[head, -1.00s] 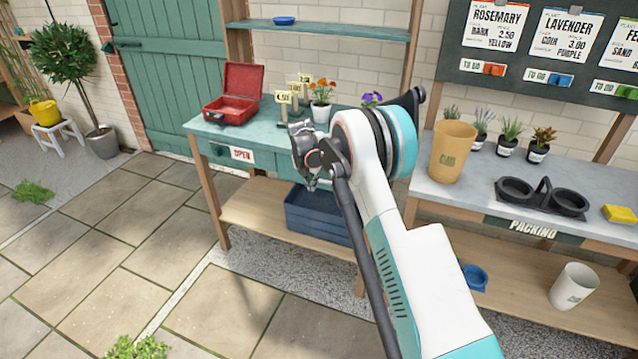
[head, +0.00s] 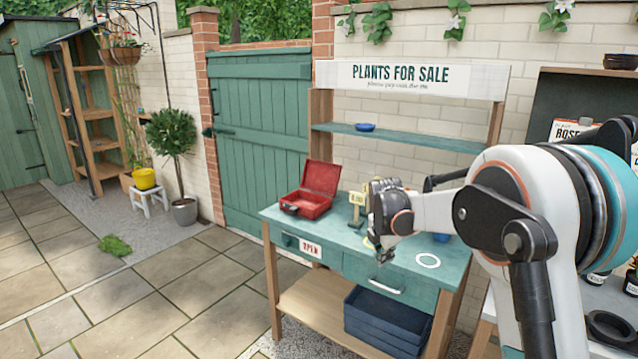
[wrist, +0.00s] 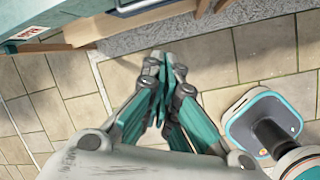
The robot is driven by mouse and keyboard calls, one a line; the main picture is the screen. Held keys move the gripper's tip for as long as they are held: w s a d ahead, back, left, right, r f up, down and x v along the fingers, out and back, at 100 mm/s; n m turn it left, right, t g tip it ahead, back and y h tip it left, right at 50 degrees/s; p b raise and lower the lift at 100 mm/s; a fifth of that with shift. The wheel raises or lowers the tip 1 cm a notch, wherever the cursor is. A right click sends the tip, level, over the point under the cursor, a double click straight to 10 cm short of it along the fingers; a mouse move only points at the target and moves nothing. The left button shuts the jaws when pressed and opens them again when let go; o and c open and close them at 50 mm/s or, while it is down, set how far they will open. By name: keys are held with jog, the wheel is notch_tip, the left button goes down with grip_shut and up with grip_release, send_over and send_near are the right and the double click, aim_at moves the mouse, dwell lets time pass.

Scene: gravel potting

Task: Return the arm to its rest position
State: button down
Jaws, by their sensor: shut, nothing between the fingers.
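My arm reaches in from the right of the head view, bent at a large white and teal joint. Its dark wrist end hangs in front of the teal sales table (head: 408,268). My gripper (wrist: 163,60) shows clearly in the wrist view, its teal and grey fingers together with nothing between them. In the head view the fingers are small and partly hidden by the wrist.
An open red cash box (head: 312,192) stands on the sales table, under a shelf with a blue dish (head: 365,127). Dark blue crates (head: 385,325) sit on the lower shelf. A potted tree (head: 175,150) stands by the green door (head: 262,130). The paving (head: 150,290) at left is open.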

jog(key=s+r+m+t, duration=0.1)
jog(key=s+r+m, duration=0.45)
jog(key=s, duration=0.45)
jog(key=s+r+m+t, duration=0.1)
jog(key=s+r+m, duration=0.5)
jog(key=s, duration=0.4)
jog(key=s+f+m+t+y, duration=0.1)
jog(key=s+f+m, duration=0.2)
jog(key=s+m, duration=0.8)
jog(key=s, duration=1.1)
jog(key=shift+s+t, duration=0.35)
jog(key=shift+t, duration=0.05)
jog(key=shift+m, duration=0.25)
